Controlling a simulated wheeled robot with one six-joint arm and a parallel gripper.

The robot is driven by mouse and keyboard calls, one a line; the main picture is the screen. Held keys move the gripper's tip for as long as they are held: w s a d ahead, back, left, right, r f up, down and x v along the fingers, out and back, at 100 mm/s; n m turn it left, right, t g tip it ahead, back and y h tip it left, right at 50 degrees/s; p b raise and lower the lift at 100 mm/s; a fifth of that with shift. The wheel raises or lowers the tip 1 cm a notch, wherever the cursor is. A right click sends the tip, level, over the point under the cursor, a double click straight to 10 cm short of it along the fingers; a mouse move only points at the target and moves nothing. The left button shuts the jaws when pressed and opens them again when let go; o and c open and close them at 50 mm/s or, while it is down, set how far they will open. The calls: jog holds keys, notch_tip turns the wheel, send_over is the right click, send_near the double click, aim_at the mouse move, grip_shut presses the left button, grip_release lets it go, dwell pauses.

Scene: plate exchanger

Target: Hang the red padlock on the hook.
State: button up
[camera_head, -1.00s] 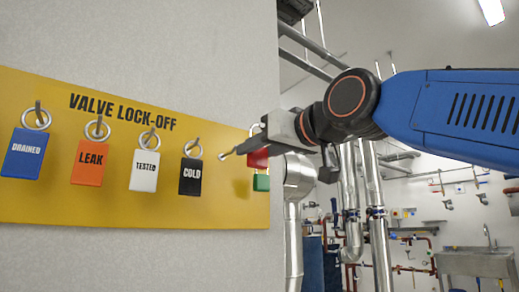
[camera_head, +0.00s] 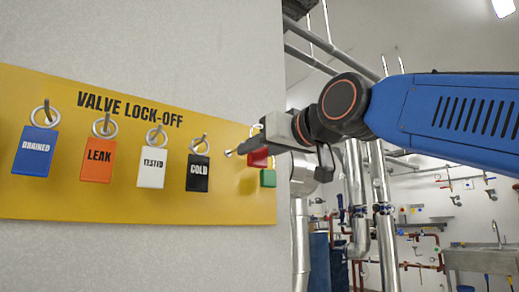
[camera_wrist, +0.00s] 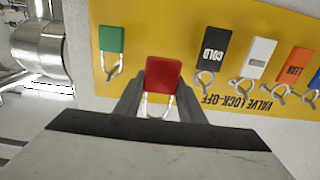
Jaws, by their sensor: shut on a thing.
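The red padlock (camera_head: 258,158) is held in front of the yellow board's right part. My gripper (camera_head: 246,147) is shut on it. In the wrist view, which shows the board upside down, the red padlock (camera_wrist: 163,73) sits between my finger ends, its metal shackle on the side toward my palm. It lies between the green padlock (camera_wrist: 111,39) and the black COLD padlock (camera_wrist: 212,46). A small pale round tip (camera_head: 228,153) shows beside my finger ends; I cannot tell for sure whether it is the bare hook. No other bare hook is clear.
The yellow VALVE LOCK-OFF board (camera_head: 120,205) is on the wall. DRAINED (camera_head: 34,152), LEAK (camera_head: 98,160), TESTED (camera_head: 152,167) and COLD (camera_head: 198,173) padlocks hang left of my gripper. The green padlock (camera_head: 268,178) is close below right. Metal pipes (camera_head: 357,210) stand right of the board.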

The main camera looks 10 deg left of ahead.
jog(key=shift+f+x, duration=0.15)
jog(key=shift+x, duration=1.4)
jog(key=shift+f+x, duration=0.2)
jog(key=shift+x, duration=1.35)
jog(key=shift+f+x, duration=0.15)
jog(key=shift+x, duration=1.45)
jog(key=shift+v, duration=4.15)
jog(key=shift+r, duration=0.2)
